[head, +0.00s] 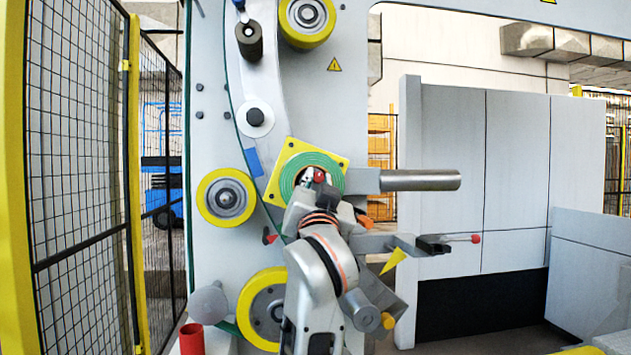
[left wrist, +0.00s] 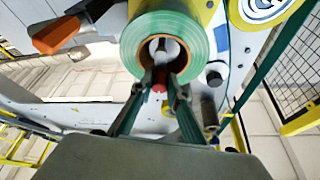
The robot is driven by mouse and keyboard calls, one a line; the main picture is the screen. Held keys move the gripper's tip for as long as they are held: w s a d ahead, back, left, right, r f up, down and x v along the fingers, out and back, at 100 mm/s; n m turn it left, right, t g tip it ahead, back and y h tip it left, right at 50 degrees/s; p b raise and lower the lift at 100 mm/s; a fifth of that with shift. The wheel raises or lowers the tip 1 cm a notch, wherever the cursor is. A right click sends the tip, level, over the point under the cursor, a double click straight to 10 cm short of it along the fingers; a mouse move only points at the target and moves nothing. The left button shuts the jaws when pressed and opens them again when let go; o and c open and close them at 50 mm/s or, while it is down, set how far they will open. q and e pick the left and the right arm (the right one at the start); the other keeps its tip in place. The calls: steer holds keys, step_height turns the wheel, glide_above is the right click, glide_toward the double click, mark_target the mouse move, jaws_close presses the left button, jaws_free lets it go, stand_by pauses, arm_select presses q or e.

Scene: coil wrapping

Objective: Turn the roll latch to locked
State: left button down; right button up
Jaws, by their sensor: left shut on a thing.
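The green roll (head: 297,172) sits on a yellow square plate on the front of the grey machine. A red-tipped latch (head: 319,176) shows at the roll's core. In the left wrist view the roll (left wrist: 139,47) is a green ring, and the red latch (left wrist: 160,82) lies in front of its core between my fingers. My left gripper (head: 310,179) reaches up to the core and is shut on the red latch; its fingers (left wrist: 163,86) also show in the left wrist view. My gripper partly hides the core, and I cannot tell the latch's angle. My right gripper is out of view.
A grey horizontal bar (head: 420,180) sticks out right of the roll. Below it, an arm with a black clamp (head: 434,244) and red knob (head: 476,238) juts right. An orange handle (left wrist: 55,35) is close by. Yellow rollers (head: 226,198) sit to the left, beside a mesh fence (head: 80,170).

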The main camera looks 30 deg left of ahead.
arm_select(q)
steer(key=m+h+p, duration=0.1)
steer(key=m+h, duration=0.1)
steer(key=m, duration=0.2)
steer(key=d+m+h+p, duration=0.1)
steer(key=m+h+p, duration=0.1)
steer(key=m, duration=0.3)
steer(key=w+f+m+h+p, duration=0.1)
steer(key=m+p, duration=0.1)
steer(key=m, duration=0.2)
steer(key=shift+w+d+g+h, duration=0.1)
steer(key=shift+d+g+h, duration=0.25)
steer(key=shift+g+h, duration=0.05)
step_height(320, 180, down, 3)
steer(key=m+g+p, duration=0.1)
steer(key=m+p, duration=0.1)
steer(key=m, duration=0.1)
steer(key=m+g+p, duration=0.2)
steer(key=m+p, duration=0.1)
steer(key=m, duration=0.1)
steer(key=m+g+p, duration=0.1)
steer(key=m+p, duration=0.2)
steer(key=shift+f+g, duration=0.1)
steer(key=shift+g, duration=0.2)
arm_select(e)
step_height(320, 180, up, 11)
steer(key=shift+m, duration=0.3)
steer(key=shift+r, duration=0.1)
